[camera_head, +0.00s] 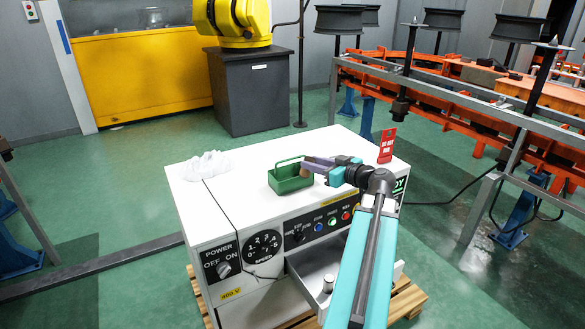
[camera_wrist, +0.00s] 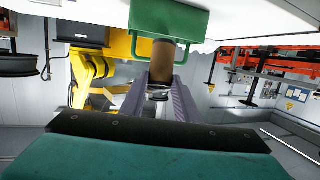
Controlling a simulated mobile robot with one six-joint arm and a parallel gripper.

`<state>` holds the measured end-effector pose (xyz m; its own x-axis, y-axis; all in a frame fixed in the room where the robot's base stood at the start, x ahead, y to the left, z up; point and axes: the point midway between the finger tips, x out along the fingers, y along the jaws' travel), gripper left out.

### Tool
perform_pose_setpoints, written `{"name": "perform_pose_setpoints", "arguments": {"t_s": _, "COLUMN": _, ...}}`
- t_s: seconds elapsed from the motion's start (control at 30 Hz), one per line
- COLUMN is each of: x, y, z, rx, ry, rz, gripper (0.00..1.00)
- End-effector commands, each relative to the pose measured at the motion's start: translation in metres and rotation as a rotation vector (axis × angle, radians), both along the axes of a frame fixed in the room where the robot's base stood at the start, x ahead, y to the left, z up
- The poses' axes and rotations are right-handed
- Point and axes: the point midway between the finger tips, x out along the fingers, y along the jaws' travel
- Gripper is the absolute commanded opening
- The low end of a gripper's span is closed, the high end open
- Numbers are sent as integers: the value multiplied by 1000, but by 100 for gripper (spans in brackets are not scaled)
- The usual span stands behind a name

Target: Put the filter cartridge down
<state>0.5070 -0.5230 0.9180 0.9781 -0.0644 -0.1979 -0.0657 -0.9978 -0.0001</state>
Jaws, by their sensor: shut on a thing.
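The filter cartridge is a brown cylinder with a dark end, clearest in the wrist view (camera_wrist: 162,58). My gripper (camera_wrist: 160,90) is shut on it, with one grey-purple finger on each side. In the head view, my gripper (camera_head: 318,164) reaches in from the right over the white cabinet, and only a small brown part of the cartridge (camera_head: 306,171) shows at its fingertips. The cartridge is at the right side of a green handled tray (camera_head: 292,187). I cannot tell whether it touches the tray or the cabinet top.
The tray stands on the white cabinet (camera_head: 235,205). A crumpled white cloth (camera_head: 205,165) lies at the back left, and a red sign (camera_head: 387,146) stands at the right. An open front drawer (camera_head: 310,268) holds a metal cylinder (camera_head: 328,283). The cabinet top left of the tray has free room.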

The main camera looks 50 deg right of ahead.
Motion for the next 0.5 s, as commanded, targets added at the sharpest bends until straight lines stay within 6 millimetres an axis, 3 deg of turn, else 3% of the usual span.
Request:
{"name": "perform_pose_setpoints", "arguments": {"t_s": 0.3, "x": 58, "y": -5, "z": 1, "rx": 0, "ry": 1, "rz": 2, "gripper": 6}}
{"name": "perform_pose_setpoints", "arguments": {"t_s": 0.5, "x": 61, "y": -5, "z": -23, "rx": 3, "ry": 1, "rz": -2, "gripper": 6}}
